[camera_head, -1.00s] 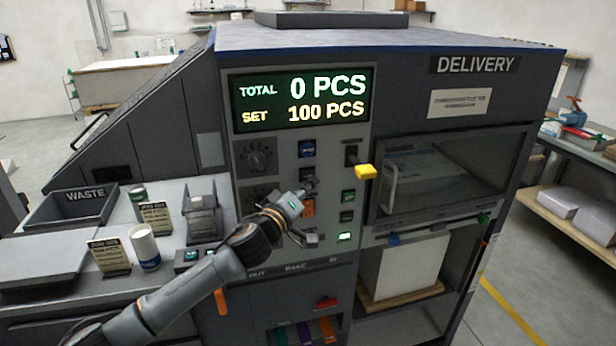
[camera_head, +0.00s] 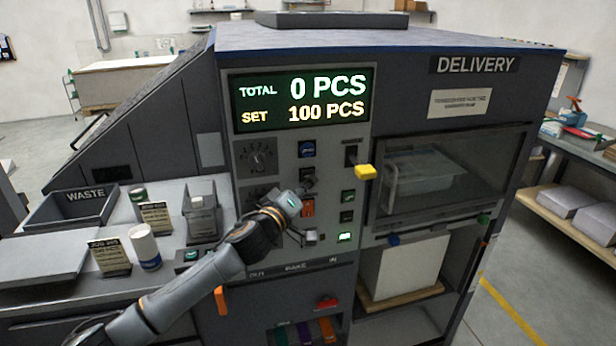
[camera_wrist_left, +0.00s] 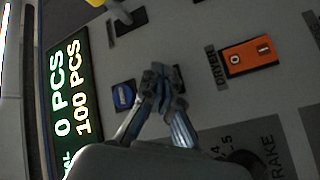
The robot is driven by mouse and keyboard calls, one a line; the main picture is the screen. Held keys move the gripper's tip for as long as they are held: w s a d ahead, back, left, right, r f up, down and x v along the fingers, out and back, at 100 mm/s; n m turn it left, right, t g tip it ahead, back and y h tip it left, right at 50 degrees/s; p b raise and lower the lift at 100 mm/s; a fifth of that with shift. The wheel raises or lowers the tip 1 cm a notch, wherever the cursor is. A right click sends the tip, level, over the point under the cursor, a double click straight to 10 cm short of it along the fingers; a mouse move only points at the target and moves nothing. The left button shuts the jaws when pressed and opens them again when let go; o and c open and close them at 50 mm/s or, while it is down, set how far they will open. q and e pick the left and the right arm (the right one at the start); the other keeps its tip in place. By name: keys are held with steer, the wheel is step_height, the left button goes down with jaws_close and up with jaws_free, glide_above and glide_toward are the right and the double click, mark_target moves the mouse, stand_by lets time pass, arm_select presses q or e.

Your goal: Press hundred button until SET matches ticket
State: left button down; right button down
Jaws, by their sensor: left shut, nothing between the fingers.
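The display (camera_head: 303,98) reads TOTAL 0 PCS and SET 100 PCS; it also shows in the left wrist view (camera_wrist_left: 70,110). My left gripper (camera_head: 308,184) is shut and empty, in front of the panel between a blue button (camera_head: 307,149) and an orange rocker (camera_head: 308,208). In the left wrist view its fingertips (camera_wrist_left: 162,74) lie between the blue button (camera_wrist_left: 123,95) and the orange DRYER rocker (camera_wrist_left: 250,56). Whether they touch the panel I cannot tell. Which button is the hundred button I cannot read.
A yellow knob (camera_head: 365,172) juts out right of the gripper. Green-lit buttons (camera_head: 345,237) sit lower right on the panel. A rotary dial (camera_head: 256,157) is on the left.

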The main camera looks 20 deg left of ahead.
arm_select(q)
steer(key=shift+w+a, duration=0.3)
steer(key=shift+w, duration=0.15)
stand_by(0.8)
steer(key=shift+s+d, duration=0.1)
stand_by(0.3)
steer(key=shift+s+d, duration=0.35)
steer(key=shift+s, duration=0.3)
steer(key=shift+s+d, duration=0.1)
steer(key=shift+d, duration=0.05)
steer(key=shift+s+d+p, duration=0.25)
steer(key=shift+s+d, duration=0.4)
steer(key=shift+s, duration=0.35)
steer(key=shift+s+d+p, duration=0.25)
steer(key=shift+s+d, duration=0.4)
steer(key=shift+s, duration=0.35)
stand_by(0.4)
